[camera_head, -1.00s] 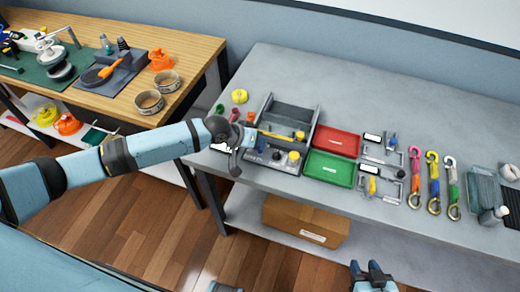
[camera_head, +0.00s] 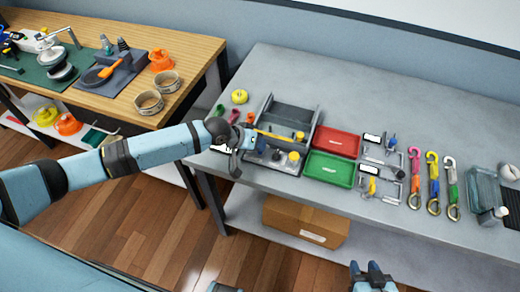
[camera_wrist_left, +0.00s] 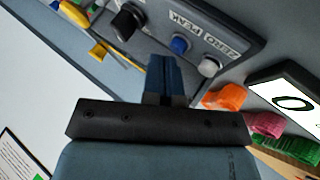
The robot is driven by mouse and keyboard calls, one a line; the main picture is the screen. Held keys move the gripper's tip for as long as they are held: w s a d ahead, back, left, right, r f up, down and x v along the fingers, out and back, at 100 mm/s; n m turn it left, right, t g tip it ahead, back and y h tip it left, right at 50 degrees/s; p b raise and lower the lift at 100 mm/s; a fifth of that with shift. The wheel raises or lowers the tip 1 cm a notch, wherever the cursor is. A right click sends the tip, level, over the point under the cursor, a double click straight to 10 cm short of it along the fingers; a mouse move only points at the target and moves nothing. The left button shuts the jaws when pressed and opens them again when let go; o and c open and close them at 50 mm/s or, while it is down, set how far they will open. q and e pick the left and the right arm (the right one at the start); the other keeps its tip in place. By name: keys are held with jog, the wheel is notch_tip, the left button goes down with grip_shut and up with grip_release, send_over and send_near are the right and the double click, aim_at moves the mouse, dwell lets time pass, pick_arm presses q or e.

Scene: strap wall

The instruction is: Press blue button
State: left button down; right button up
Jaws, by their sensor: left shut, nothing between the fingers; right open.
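The blue button (camera_wrist_left: 179,44) is a small round knob on the grey panel, between a black knob (camera_wrist_left: 128,22) and a silver one in the left wrist view. My left gripper (camera_wrist_left: 165,72) is shut and empty. Its fingertips appear just below the blue button in that picture; a gap is hard to judge. In the head view the left gripper (camera_head: 254,142) is at the left end of the grey test device (camera_head: 283,113), and I cannot make out the blue button there. My right gripper (camera_head: 372,272) is open and empty at the bottom edge, in front of the bench.
A yellow rod lies across the device. Red (camera_head: 337,141) and green (camera_head: 330,168) trays stand to its right, with several colored straps further right. Orange, pink and green rolls (camera_wrist_left: 222,97) and a white-screened device (camera_wrist_left: 290,98) lie near the left gripper.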

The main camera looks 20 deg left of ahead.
pick_arm(q)
jog(key=shift+r+p, duration=0.6)
jog(key=shift+r, duration=0.1)
notch_tip(320, 180, up, 5)
jog(key=p, duration=0.5)
jog(key=shift+r, duration=0.1)
dwell(0.4)
